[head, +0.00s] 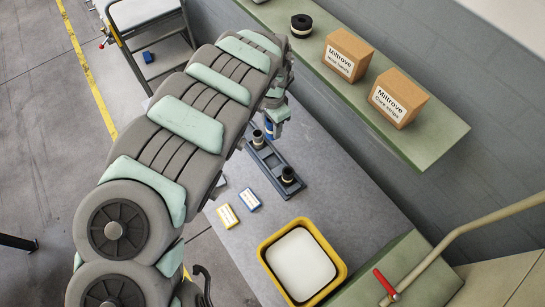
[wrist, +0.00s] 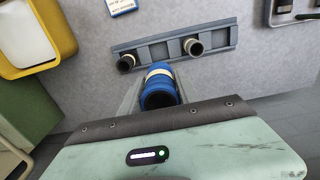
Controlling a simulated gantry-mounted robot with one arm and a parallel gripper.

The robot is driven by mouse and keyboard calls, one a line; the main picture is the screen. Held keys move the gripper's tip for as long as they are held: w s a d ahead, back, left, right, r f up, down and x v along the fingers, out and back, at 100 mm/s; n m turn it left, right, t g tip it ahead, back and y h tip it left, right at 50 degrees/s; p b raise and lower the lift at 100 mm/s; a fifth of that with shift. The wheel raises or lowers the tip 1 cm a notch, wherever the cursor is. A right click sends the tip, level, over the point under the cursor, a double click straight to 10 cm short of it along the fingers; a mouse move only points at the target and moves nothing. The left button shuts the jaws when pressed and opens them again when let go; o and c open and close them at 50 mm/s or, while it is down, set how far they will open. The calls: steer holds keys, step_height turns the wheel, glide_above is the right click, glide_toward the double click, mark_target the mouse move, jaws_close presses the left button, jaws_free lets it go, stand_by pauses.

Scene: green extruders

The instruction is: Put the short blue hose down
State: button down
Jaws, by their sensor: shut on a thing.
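The short blue hose (wrist: 158,92) has a pale band and is held at my gripper (wrist: 160,84) in the wrist view. In the head view, a small part of the blue hose (head: 269,128) shows below my arm, and the fingers are mostly hidden. A long dark grey rack (head: 271,163) lies on the grey table. It bears a dark hose piece (head: 258,139) near one end and another (head: 288,176) near the other. In the wrist view, the rack (wrist: 160,50) is just beyond the blue hose. Whether the hose touches it cannot be told.
A yellow bin (head: 262,250) with a white inside stands at the table's near end. A yellow-labelled card (head: 227,216) and a blue-labelled card (head: 249,200) lie beside the rack. Two cardboard boxes (head: 347,55) (head: 398,98) and a black roll (head: 301,26) stand on the green shelf.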

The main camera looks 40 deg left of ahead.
steer(key=f+b, duration=0.3)
steer(key=f, duration=1.6)
steer(key=shift+d, duration=0.2)
steer(key=shift+a+f, duration=0.15)
steer(key=shift+f, duration=0.15)
steer(key=shift+f+b, duration=0.15)
steer(key=shift+b, duration=0.2)
steer(key=c, duration=0.9)
jaws_free()
steer(key=shift+o, duration=0.2)
step_height(320, 180, up, 12)
